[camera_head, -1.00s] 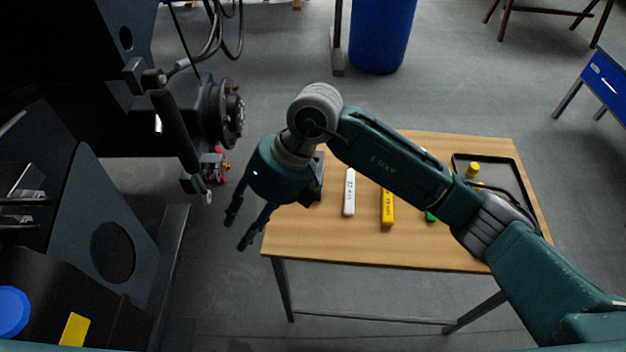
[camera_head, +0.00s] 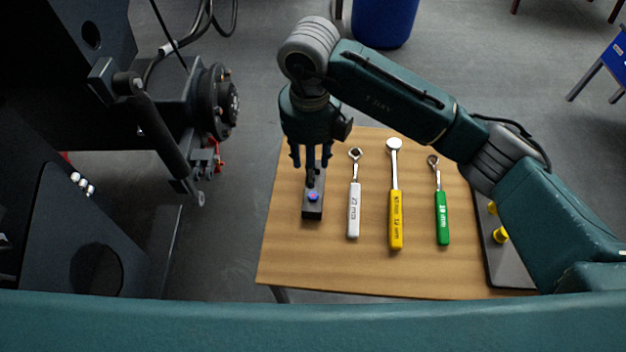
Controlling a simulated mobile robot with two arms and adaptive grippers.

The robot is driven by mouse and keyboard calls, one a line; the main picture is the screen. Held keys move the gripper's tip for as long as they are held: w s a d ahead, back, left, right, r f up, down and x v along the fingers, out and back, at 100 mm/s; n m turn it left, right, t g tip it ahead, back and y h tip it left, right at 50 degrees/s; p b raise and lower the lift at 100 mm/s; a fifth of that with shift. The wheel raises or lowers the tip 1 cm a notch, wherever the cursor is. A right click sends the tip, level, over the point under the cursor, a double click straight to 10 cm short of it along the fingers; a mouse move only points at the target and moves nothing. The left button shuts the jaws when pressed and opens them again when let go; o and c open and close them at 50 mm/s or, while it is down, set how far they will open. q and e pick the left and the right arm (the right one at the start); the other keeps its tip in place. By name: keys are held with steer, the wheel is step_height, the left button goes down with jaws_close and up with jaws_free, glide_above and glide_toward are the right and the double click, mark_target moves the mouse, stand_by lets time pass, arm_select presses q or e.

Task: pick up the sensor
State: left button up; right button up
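The likely sensor is a small dark grey block (camera_head: 312,210) with a round blue and pink spot on top. It sits on the left part of the wooden table. My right gripper (camera_head: 311,165), on the arm coming in from the right, points down just above and behind the block. Its dark blue fingers are spread apart with nothing visibly held. I cannot tell whether a finger touches the block's far end. My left gripper is not in view.
A white-handled wrench (camera_head: 354,205), a yellow-handled tool (camera_head: 396,220) and a green-handled wrench (camera_head: 442,215) lie right of the block. A dark tray (camera_head: 508,268) with yellow parts (camera_head: 500,235) is at the right, partly behind my arm. The black chassis (camera_head: 60,60) stands left.

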steer(key=p, duration=0.1)
glide_above(313, 195)
steer(key=f, duration=0.4)
steer(key=shift+s+a+f, duration=0.2)
steer(key=shift+s, duration=0.05)
steer(key=f, duration=0.1)
steer(key=f+p, duration=0.1)
steer(key=f, duration=0.1)
steer(key=f+p, duration=0.1)
steer(key=f, duration=0.1)
steer(key=shift+w+d, duration=0.15)
steer(key=shift+d, duration=0.1)
steer(key=shift+f, duration=0.45)
jaws_close()
